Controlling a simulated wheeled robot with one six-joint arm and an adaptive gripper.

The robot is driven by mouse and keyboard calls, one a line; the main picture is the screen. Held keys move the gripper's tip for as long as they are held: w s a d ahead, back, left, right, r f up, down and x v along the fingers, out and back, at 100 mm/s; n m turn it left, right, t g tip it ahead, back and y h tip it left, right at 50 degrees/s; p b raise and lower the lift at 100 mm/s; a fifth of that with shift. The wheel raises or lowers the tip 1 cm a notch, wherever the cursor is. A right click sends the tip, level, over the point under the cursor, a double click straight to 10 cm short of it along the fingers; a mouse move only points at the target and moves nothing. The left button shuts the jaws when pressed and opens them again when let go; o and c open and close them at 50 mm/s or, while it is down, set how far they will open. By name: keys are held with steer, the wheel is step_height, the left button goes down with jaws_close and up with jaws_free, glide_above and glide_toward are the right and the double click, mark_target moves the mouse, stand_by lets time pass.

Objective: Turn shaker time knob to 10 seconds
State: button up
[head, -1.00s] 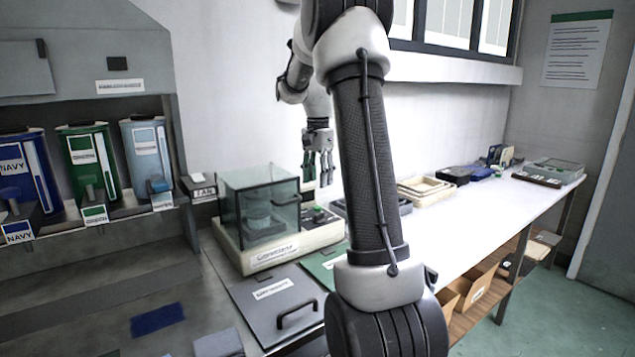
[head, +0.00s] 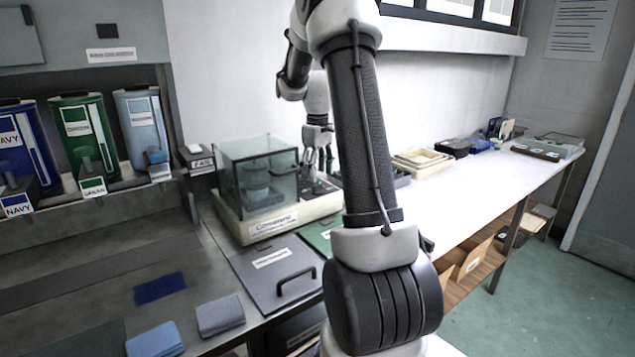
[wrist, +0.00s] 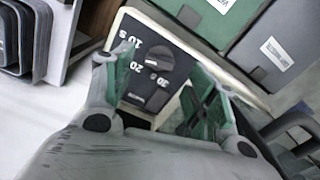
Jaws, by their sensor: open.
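The time knob (wrist: 154,58) is a round dark knob on a black panel (wrist: 134,88) in the wrist view. White marks 10 S, 20 and 30 S run beside it; I cannot tell clearly which mark it points at. In the head view the panel (head: 322,188) sits on the cream base (head: 292,222), right of a clear-walled box (head: 240,178). My gripper (head: 317,172) points down just above the panel. In the wrist view my gripper (wrist: 163,70) is open, its green-padded fingers on either side of the knob. Contact is not visible.
The clear box stands close left of my gripper. A grey lid with a handle (head: 275,275) and a green lid (head: 318,236) lie in front. Stacked trays (head: 422,160) stand to the right. The white bench (head: 460,190) beyond has free room.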

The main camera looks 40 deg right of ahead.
mark_target(317, 184)
steer(key=shift+f, duration=2)
steer(key=c, duration=1)
steer(key=shift+m, duration=1.6)
steer(key=o, duration=1)
